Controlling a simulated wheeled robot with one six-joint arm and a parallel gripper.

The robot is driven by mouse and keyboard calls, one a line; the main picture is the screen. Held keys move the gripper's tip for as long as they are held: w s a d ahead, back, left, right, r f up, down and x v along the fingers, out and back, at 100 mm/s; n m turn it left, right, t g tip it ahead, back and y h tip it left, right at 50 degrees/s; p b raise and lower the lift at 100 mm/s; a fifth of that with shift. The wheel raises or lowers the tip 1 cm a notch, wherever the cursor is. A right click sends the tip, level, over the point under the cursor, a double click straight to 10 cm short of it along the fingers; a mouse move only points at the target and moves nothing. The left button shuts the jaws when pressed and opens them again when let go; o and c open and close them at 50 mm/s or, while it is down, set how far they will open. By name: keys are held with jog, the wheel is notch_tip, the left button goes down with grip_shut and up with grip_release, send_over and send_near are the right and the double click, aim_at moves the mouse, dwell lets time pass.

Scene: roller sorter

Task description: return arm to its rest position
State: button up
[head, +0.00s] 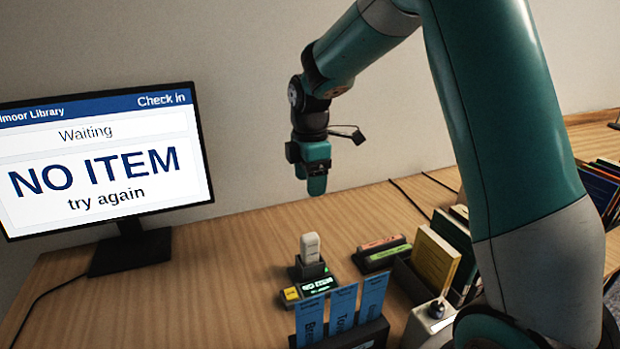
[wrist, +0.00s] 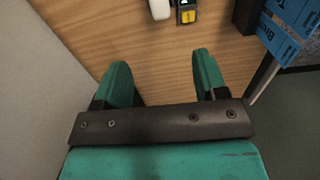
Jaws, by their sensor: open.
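My gripper (head: 317,184) hangs at the end of my teal arm, pointing down, above the desk and right of the monitor in the head view. In the wrist view my gripper (wrist: 163,82) has its two green fingers spread apart with only bare desk between them. It holds nothing. The desk (head: 225,255) has a wood-grain top. My arm's large link hides part of the desk's right side.
A monitor (head: 95,160) reads "NO ITEM try again". A white handheld device (head: 310,248) stands in a dark holder beside a small lit display (head: 318,286). Blue labelled cards (head: 342,308) stand in front. Books (head: 434,258) stand to the right.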

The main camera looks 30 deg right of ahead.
dwell(0.3)
jog(key=s+a+r+m+y, duration=0.2)
jog(key=s+a+r+m, duration=0.1)
jog(key=s+a, duration=0.6)
jog(key=s+a+r+m+y, duration=0.2)
jog(key=s+a+m, duration=0.3)
jog(key=s, duration=1.2)
jog(key=a+r, duration=0.1)
jog(key=a, duration=0.3)
jog(key=shift+s+a+m, duration=0.3)
jog(key=shift+s+m, duration=0.1)
jog(key=shift+c, duration=0.5)
